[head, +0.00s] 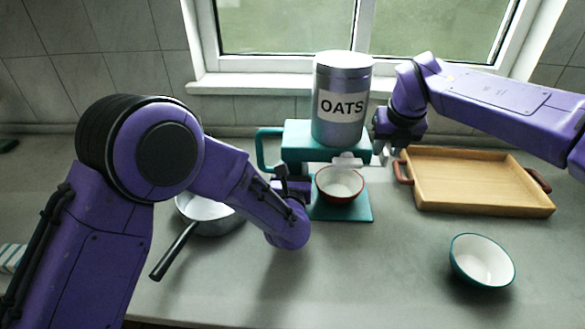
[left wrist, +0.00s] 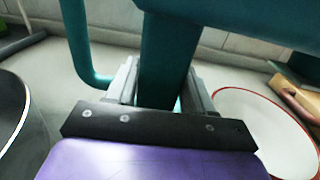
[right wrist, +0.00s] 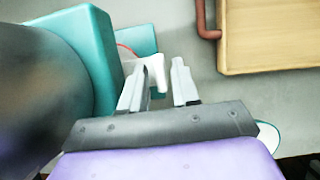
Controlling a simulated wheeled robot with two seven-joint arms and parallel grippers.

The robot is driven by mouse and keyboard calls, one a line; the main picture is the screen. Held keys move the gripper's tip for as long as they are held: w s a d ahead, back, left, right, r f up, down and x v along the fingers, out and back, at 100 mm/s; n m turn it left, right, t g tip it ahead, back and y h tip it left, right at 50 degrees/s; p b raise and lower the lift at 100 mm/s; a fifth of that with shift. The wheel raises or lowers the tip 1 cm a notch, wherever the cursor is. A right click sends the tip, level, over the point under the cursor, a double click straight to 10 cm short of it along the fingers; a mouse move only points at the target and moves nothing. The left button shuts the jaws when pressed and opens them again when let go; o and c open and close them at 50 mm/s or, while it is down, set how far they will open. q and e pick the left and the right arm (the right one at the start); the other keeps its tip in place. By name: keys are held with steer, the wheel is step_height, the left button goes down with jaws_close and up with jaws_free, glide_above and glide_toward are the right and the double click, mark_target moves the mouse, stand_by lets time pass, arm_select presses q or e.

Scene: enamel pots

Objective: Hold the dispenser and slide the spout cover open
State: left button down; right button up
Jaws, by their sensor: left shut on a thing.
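The dispenser has a silver canister labelled OATS (head: 340,105) on a teal body (head: 299,137) with a base plate (head: 357,212). Its white spout cover (head: 347,160) sticks out at the front below the canister; its tab shows in the right wrist view (right wrist: 158,72). Whether the spout is uncovered cannot be told. My left gripper (head: 293,180) is shut on the dispenser's teal upright (left wrist: 168,60), with one finger on each side. My right gripper (head: 385,153) is open at the dispenser's right side, its fingers near the white tab, which shows between and beyond them.
A red-rimmed white bowl (head: 340,186) stands on the base plate under the spout. A grey pan (head: 207,217) stands at the left. A wooden tray (head: 475,180) lies right of the dispenser, close to my right gripper. A teal bowl (head: 482,262) sits front right. The front middle counter is free.

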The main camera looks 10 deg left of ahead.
jaws_close()
steer(key=shift+d, duration=0.1)
steer(key=d, duration=0.4)
steer(key=shift+w, duration=0.35)
steer(key=o, duration=1.2)
jaws_free()
steer(key=shift+c, duration=0.2)
